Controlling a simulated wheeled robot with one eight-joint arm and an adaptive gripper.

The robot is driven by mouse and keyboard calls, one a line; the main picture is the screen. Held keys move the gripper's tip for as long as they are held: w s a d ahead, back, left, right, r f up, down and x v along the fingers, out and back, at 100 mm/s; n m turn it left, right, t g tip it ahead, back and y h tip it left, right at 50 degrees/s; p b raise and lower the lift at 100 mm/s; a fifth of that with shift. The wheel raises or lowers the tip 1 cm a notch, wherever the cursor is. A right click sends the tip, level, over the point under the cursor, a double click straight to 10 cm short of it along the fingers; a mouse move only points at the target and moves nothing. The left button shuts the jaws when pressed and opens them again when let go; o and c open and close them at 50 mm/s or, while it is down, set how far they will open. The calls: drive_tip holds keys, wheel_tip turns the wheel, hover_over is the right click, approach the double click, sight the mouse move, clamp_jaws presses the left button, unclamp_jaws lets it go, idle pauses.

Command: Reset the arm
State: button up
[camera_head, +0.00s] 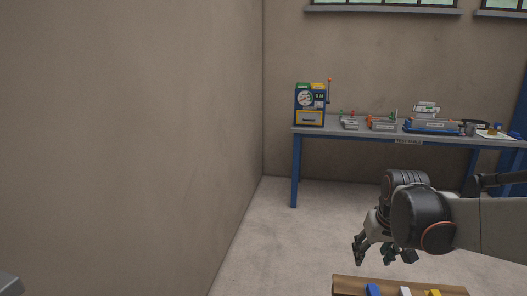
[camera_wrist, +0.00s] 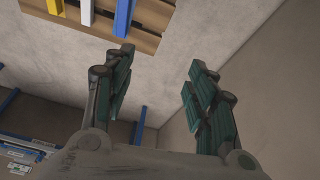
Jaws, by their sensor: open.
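My arm (camera_head: 480,222) reaches in from the right edge of the head view. My gripper (camera_head: 383,250) hangs at its end, fingers pointing down, with bare floor behind it. In the wrist view my gripper (camera_wrist: 158,88) shows its green-padded fingers wide apart with nothing between them. The fingers touch no object that I can see.
A wooden rack or pallet (camera_head: 350,286) with blue, white and yellow bars lies at the bottom of the head view; it also shows in the wrist view (camera_wrist: 146,40). A blue-legged workbench (camera_head: 296,165) with several devices stands at the back wall. A wall (camera_head: 130,140) fills the left. Floor (camera_head: 290,235) between is clear.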

drive_tip(key=s+a+r+t, duration=0.1)
drive_tip(key=s+a, duration=0.3)
drive_tip(key=s, duration=0.5)
drive_tip(key=s+a+r+t, duration=0.1)
drive_tip(key=s+a+t, duration=0.1)
drive_tip(key=s, duration=0.8)
drive_tip(key=shift+a+r+n, duration=0.15)
drive_tip(key=shift+a+n, duration=0.15)
drive_tip(key=shift+a, duration=0.6)
